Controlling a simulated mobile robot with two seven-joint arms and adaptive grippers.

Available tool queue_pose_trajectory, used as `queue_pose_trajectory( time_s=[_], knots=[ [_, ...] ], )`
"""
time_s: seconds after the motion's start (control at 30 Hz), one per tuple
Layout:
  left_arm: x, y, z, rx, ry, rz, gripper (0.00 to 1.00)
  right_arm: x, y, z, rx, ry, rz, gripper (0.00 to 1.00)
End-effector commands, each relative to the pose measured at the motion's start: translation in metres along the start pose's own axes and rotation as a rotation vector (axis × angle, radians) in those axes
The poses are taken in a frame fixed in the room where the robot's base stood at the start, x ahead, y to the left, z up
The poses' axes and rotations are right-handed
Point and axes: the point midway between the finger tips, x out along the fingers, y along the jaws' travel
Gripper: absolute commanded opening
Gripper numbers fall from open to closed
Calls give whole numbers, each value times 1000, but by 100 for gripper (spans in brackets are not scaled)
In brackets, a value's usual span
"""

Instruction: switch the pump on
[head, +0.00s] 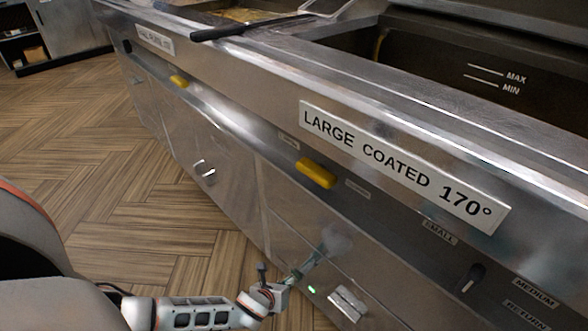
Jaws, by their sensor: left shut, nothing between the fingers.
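My left gripper (318,256) reaches in from the bottom left, in front of the lower steel panel of the frying range. Its fingers are shut and empty, and their tips are close to the panel; I cannot tell whether they touch it. A small green light (312,289) glows on the panel just below the fingers. No label reading pump is legible, so I cannot tell which control is the pump switch. A dark selector knob (472,278) sits to the right, among labels reading small, medium and return. A yellow handle (316,172) sits higher up, between two small labels. My right gripper is out of view.
The range front (235,120) runs diagonally across the view, with a sign (400,166) reading "LARGE COATED 170°". Metal handles (204,170) (347,303) stick out from the lower panels. A second yellow handle (179,81) is farther off. Wooden floor (110,170) at left is clear.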

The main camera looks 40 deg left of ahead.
Motion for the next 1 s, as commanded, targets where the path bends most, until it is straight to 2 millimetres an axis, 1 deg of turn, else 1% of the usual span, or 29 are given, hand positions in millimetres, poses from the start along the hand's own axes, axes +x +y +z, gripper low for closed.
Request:
queue_pose_trajectory(
  time_s=[0.17,0.4,0.7,1.0],
  knots=[
    [-6,5,-5,0,1,1,0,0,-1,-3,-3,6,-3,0],
    [-22,16,-14,0,-1,0,0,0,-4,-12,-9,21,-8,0],
    [-39,28,-28,1,-1,0,0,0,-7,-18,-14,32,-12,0],
    [-42,31,-31,0,0,1,0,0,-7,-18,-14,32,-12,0]
  ],
)
